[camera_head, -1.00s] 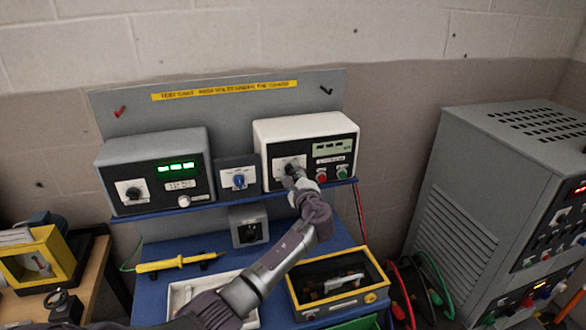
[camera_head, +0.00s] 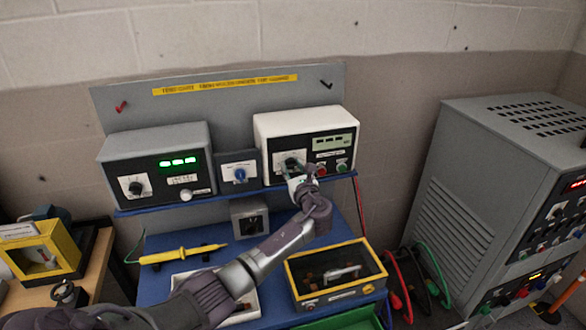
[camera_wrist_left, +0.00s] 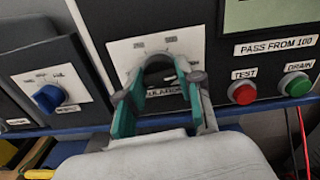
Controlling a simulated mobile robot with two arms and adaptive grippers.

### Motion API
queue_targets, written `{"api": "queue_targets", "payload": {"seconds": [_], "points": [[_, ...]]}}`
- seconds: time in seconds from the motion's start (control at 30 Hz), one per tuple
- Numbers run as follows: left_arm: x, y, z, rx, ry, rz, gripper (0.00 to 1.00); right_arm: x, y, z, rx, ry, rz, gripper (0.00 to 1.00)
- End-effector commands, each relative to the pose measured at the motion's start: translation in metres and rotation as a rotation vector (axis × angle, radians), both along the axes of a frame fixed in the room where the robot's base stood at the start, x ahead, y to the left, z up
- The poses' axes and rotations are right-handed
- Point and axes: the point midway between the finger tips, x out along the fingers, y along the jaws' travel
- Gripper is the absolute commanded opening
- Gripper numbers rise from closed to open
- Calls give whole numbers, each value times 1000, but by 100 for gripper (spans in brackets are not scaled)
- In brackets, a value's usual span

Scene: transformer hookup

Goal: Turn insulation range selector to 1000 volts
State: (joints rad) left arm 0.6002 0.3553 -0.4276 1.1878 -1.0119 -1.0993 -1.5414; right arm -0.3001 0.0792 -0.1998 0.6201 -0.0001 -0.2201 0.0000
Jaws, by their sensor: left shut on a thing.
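The white insulation tester (camera_head: 300,124) stands on the right of the blue shelf. Its selector knob (camera_head: 291,164), dark grey, sits on a white dial plate, which also shows in the left wrist view (camera_wrist_left: 126,55). My left gripper (camera_head: 293,174) is at the knob, its green-padded fingers (camera_wrist_left: 158,90) on either side of it and shut on it. The knob's pointer is hard to make out. The dial numbers are small, and the label below is partly covered by the fingers.
Red TEST (camera_wrist_left: 242,92) and green DRAIN (camera_wrist_left: 297,84) buttons are right of the dial. A small box with a blue knob (camera_head: 240,174) is to the left, then a grey meter (camera_head: 153,140). A yellow-rimmed box (camera_head: 338,293) and yellow probe (camera_head: 184,254) lie below.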

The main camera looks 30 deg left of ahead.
Motion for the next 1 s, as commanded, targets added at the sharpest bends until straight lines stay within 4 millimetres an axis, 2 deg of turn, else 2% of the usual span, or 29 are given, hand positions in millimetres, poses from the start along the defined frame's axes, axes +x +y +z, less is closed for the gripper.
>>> {"api": "queue_targets", "payload": {"seconds": [0.3, 0.83, 0.87, 1.0], "points": [[0, 0, -2, 71, 89, 0, 1, 0, 0, 0, 0, 0, 0, 35], [-1, -1, -3, 84, 105, 0, 1, 0, 0, 0, 0, 0, 0, 35], [-1, -1, -3, 84, 105, 0, 41, 0, 0, 0, 0, 0, 0, 35], [0, 0, -2, 84, 103, 0, 61, 0, 0, 0, 0, 0, 0, 35]]}}
